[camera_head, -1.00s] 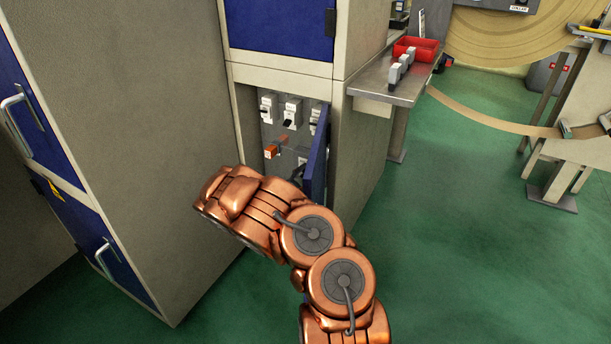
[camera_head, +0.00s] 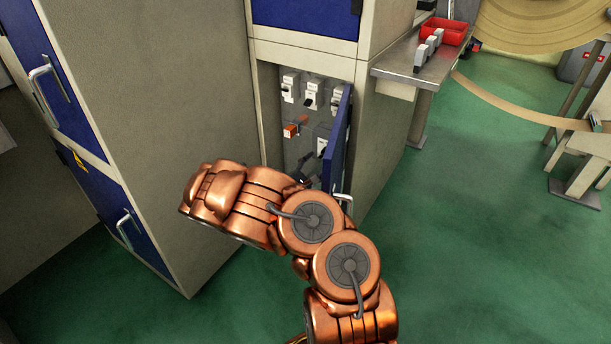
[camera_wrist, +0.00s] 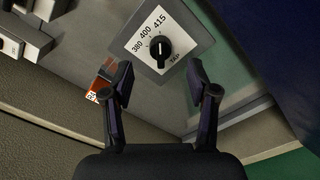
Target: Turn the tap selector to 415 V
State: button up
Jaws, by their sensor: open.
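The tap selector is a black knob (camera_wrist: 160,48) on a white plate (camera_wrist: 183,35) marked 380, 400, 415 and TAP in the wrist view. The light mark on the knob runs up the picture, roughly towards 415; it is too small to be certain. My gripper (camera_wrist: 160,79) is open, its two dark fingers apart on either side below the knob, with nothing between them. They do not appear to touch the knob. In the head view my gripper is at the open cabinet compartment, mostly behind my copper arm, and I cannot make out the knob there.
The compartment's blue door (camera_head: 340,145) stands open to the right of my gripper. Breakers (camera_head: 311,93) and an orange block (camera_head: 290,130) sit on the panel inside. A steel shelf (camera_head: 395,68) with a red tray (camera_head: 443,32) is to the right.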

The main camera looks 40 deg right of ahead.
jog(key=shift+v, duration=2.7)
